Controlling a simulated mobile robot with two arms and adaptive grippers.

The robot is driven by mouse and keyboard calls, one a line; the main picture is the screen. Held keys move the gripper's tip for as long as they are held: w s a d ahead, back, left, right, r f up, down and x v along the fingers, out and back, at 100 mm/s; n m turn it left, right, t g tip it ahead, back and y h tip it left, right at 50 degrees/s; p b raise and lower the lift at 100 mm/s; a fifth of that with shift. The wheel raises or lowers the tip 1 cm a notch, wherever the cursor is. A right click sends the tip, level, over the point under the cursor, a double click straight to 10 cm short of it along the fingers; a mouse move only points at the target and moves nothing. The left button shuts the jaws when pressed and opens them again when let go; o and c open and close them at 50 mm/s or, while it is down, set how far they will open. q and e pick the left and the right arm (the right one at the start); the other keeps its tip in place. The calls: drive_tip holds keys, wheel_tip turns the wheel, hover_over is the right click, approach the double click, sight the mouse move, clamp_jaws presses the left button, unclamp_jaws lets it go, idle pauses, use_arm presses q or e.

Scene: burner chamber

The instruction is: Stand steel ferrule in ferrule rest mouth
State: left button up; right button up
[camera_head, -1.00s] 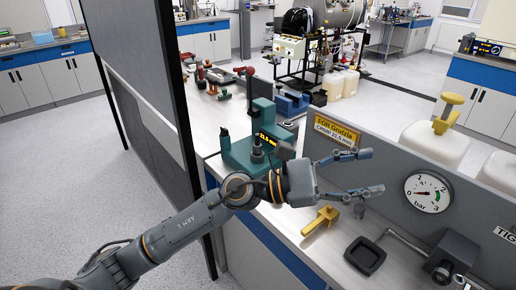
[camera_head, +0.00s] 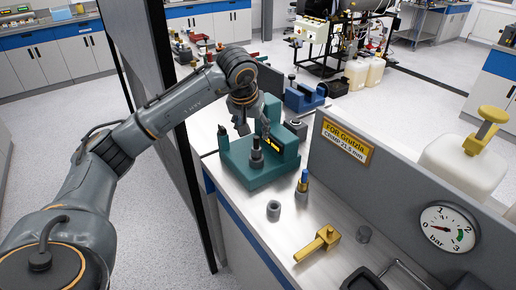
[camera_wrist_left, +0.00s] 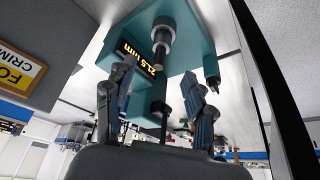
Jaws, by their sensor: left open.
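A teal gauge block (camera_head: 240,160) with a lit 21.5 mm display stands on the bench. On its base stands a grey stepped cylinder (camera_head: 256,158); I cannot tell whether this is the steel ferrule on a post. My left gripper (camera_head: 254,126) is open, pointing down just above this cylinder. In the left wrist view the cylinder (camera_wrist_left: 163,35) lies beyond the open fingertips (camera_wrist_left: 158,70), apart from them. Which one is the ferrule rest is unclear.
A blue-and-gold fitting (camera_head: 302,184) stands upright right of the block. A yellow tool (camera_head: 318,244) and a black tray (camera_head: 366,281) lie nearer. A grey panel with a pressure gauge (camera_head: 447,229) borders the bench on the right; a dark partition stands left.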

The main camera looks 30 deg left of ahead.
sight(255, 144)
use_arm(q)
drive_tip(key=x, duration=0.4)
drive_tip(key=shift+w+f+p, duration=0.25)
drive_tip(key=shift+p, duration=0.05)
drive_tip(key=shift+p+x, duration=0.7)
drive_tip(key=shift+x, duration=0.25)
drive_tip(key=p+x, duration=0.1)
drive_tip(key=x, duration=0.2)
drive_tip(key=shift+a+f, duration=0.2)
drive_tip(key=shift+w+f, duration=0.1)
drive_tip(key=shift+f, duration=0.1)
drive_tip(key=c, duration=1)
clamp_jaws()
use_arm(e)
drive_tip(key=r, duration=0.3)
drive_tip(key=shift+s+d+r, duration=0.1)
drive_tip(key=shift+s+d, duration=0.05)
drive_tip(key=shift+s, duration=0.25)
